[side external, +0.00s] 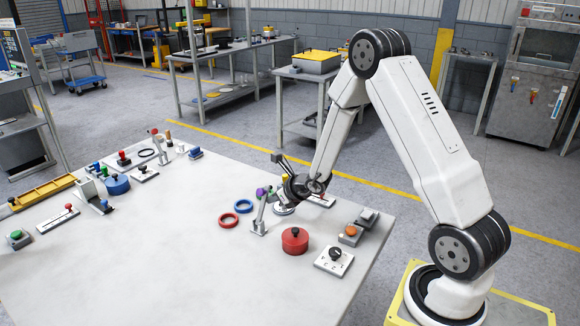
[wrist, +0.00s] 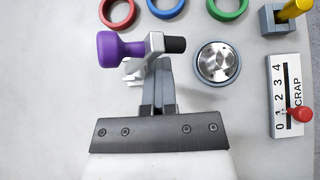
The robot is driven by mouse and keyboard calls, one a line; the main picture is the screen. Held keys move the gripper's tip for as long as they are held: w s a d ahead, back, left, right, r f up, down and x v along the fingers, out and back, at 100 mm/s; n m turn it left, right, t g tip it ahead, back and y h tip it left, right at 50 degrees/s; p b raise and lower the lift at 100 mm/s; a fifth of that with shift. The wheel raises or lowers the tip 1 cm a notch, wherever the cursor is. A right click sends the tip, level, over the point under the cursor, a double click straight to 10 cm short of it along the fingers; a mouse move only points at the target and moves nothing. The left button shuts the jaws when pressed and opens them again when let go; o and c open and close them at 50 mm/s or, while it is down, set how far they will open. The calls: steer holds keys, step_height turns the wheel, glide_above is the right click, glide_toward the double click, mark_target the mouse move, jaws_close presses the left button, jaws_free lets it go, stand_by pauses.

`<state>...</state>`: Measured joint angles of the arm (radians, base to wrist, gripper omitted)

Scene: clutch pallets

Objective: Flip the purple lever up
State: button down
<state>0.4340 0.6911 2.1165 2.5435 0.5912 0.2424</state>
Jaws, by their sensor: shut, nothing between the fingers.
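The purple lever's knob (wrist: 121,50) lies left of centre in the wrist view, joined to a pale metal arm with a black end at the right. In the side view the purple knob (side external: 261,192) shows at the top of a tilted grey metal stand (side external: 259,220) on the table. My gripper (wrist: 158,66) is shut and empty, its fingertips close beside the lever's metal part, right of the purple knob. I cannot tell whether they touch. In the side view my gripper (side external: 273,192) is low behind the stand, its tips partly hidden.
Red (side external: 229,221) and blue (side external: 243,206) rings lie nearby. A steel disc (wrist: 217,63), a yellow-handled block (wrist: 288,15) and a SCRAP slider (wrist: 284,98) are right of the lever. The table's middle is clear.

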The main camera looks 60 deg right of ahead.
steer(key=shift+w+a+r, duration=0.1)
steer(key=shift+a+r, duration=0.15)
steer(key=shift+a, duration=0.25)
steer(key=shift+s+a+r, duration=0.4)
steer(key=shift+s+a, duration=0.35)
steer(key=shift+s, duration=0.6)
steer(key=shift+s+a+r, duration=0.4)
steer(key=shift+s+a, duration=0.35)
steer(key=shift+s, duration=0.55)
steer(key=shift+s+a+r, duration=0.4)
steer(key=shift+s+a, duration=0.35)
steer(key=shift+s, duration=0.6)
steer(key=shift+a, duration=0.1)
steer(key=shift+a+r+n+y, duration=0.2)
steer(key=shift+a+n+y, duration=0.2)
steer(key=shift+a+n, duration=0.3)
steer(key=s+a+r+n+g+y, duration=0.2)
steer(key=s+a+n+g+y, duration=0.4)
steer(key=a+n, duration=0.8)
steer(key=s+d+r+n+h, duration=0.1)
steer(key=s+d+n+h, duration=0.1)
steer(key=n, duration=0.8)
steer(key=s+d+r+n+g+h, duration=0.1)
steer(key=s+d+n+h, duration=0.1)
steer(key=n, duration=0.8)
steer(key=d+h, duration=0.1)
steer(key=h, duration=0.1)
steer(key=shift+s+d+r+n+g+h, duration=0.15)
steer(key=shift+s+d+n+g+h, duration=0.15)
steer(key=shift+s+n, duration=0.1)
